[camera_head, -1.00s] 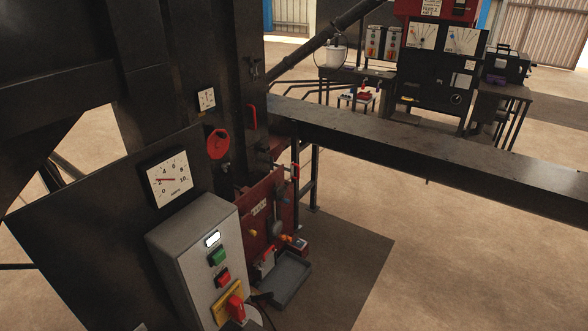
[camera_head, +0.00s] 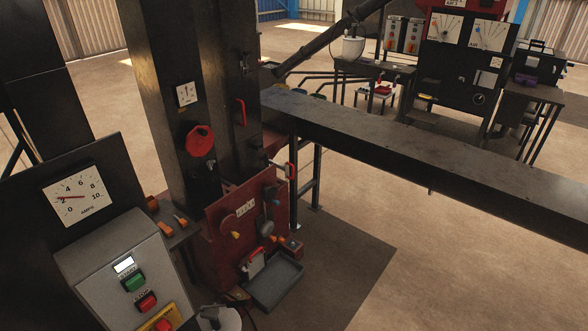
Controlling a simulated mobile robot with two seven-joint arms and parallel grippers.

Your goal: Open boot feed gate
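The red boot housing (camera_head: 222,250) stands at the foot of the dark upright casing (camera_head: 165,90). It carries a small white label plate (camera_head: 245,208), a yellow knob and a grey round part. A red-ended handle (camera_head: 291,170) sticks out beside its upper right. A red octagonal handwheel (camera_head: 200,140) and a red loop handle (camera_head: 240,112) are on the casing above. I cannot tell which of these works the feed gate, or whether the gate is open. Neither of my grippers is in view.
A grey control box (camera_head: 115,270) with green and red buttons stands front left, below an amps dial (camera_head: 75,196). A grey tray (camera_head: 272,282) lies by the boot. A long dark beam (camera_head: 420,155) crosses to the right. Open floor (camera_head: 470,270) lies below it.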

